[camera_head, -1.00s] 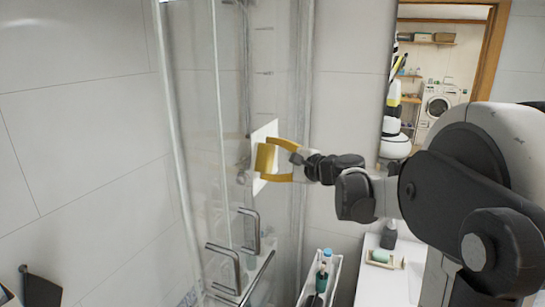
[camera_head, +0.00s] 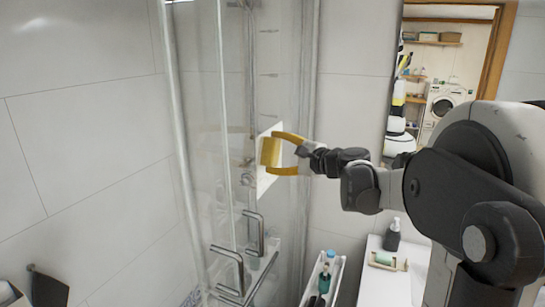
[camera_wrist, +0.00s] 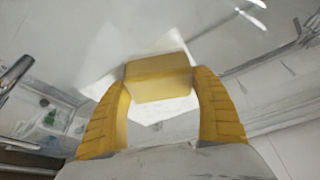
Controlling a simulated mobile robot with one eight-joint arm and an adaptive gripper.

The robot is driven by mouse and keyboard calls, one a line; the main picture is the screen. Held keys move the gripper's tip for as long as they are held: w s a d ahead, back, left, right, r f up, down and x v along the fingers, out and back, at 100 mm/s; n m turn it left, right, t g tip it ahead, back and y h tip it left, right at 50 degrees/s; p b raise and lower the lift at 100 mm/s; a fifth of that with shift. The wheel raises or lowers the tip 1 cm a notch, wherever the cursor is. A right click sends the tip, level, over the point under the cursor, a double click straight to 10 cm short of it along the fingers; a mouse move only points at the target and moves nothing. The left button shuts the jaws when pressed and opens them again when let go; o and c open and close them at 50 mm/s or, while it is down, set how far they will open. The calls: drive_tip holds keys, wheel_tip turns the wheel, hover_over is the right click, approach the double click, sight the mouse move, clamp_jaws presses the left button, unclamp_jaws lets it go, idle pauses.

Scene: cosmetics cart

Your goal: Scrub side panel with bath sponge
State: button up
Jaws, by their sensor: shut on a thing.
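My gripper (camera_head: 273,153) is shut on a yellow block-shaped bath sponge (camera_head: 269,151), held between its two curved yellow fingers. In the wrist view the sponge (camera_wrist: 160,80) sits squarely between the fingertips. The side panel is the clear glass shower panel (camera_head: 283,88). A white rectangular patch (camera_head: 264,184) shows on it, behind the sponge, reaching above and below it. The sponge is at or very close to the patch; I cannot tell whether it touches. The middle of the patch is hidden by the sponge and fingers.
Metal door handles (camera_head: 228,266) stick out below and left of the gripper. A narrow white cart (camera_head: 337,278) with bottles stands below. A white counter (camera_head: 375,290) holds a dark pump bottle (camera_head: 392,235). A mirror shows a washing machine.

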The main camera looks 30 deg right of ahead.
drive_tip(key=w+d, duration=0.9)
drive_tip(key=d, duration=0.2)
drive_tip(key=shift+d+b, duration=0.3)
drive_tip(key=shift+d, duration=0.1)
idle(0.9)
drive_tip(key=shift+s+d, duration=0.95)
drive_tip(key=shift+s, duration=0.2)
drive_tip(key=shift+s+d, duration=0.9)
drive_tip(key=shift+s, duration=0.2)
drive_tip(key=shift+s+d, duration=0.9)
drive_tip(key=shift+s, duration=0.3)
